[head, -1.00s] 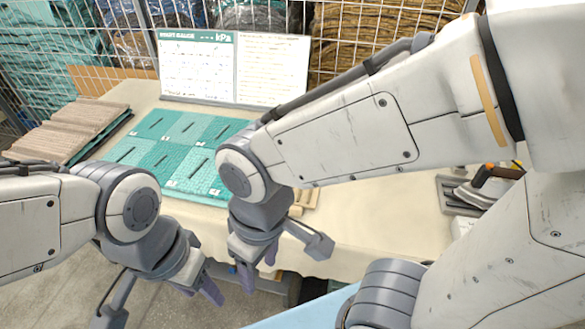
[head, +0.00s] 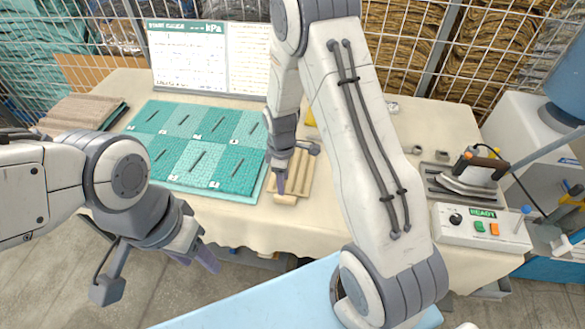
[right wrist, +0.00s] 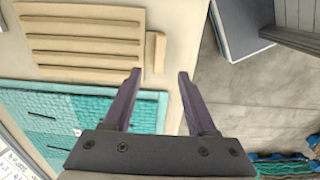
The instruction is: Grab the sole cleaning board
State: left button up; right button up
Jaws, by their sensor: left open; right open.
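The sole cleaning board (head: 300,172) is a light wooden board with raised ribs and a short handle. It lies on the table right of the green mat, partly hidden by my right gripper in the head view. In the right wrist view the ribbed board (right wrist: 82,42) is at upper left, its handle tab (right wrist: 155,52) just beyond the fingertips. My right gripper (right wrist: 158,76) is open and empty, above the table edge near that tab; it also shows in the head view (head: 281,184). My left gripper (head: 197,258) is open and empty, in front of the table at lower left.
A green patchwork mat (head: 158,187) lies left of the board. A brown stack (head: 80,113) is at the far left and a chart stand (head: 190,60) at the back. An iron (head: 478,168) and a control box (head: 480,228) stand at right.

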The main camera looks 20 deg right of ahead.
aim_at(285, 196)
notch_tip(285, 196, down, 3)
jog(key=shift+r, duration=0.1)
jog(key=shift+s+f+p, duration=0.1)
jog(key=shift+f+p, duration=0.45)
jog(key=f+p, duration=0.1)
jog(key=f, duration=0.2)
jog(key=shift+d+f, duration=0.1)
jog(key=shift+d, duration=0.1)
jog(key=shift+f, duration=0.5)
grip_shut()
dwell(0.4)
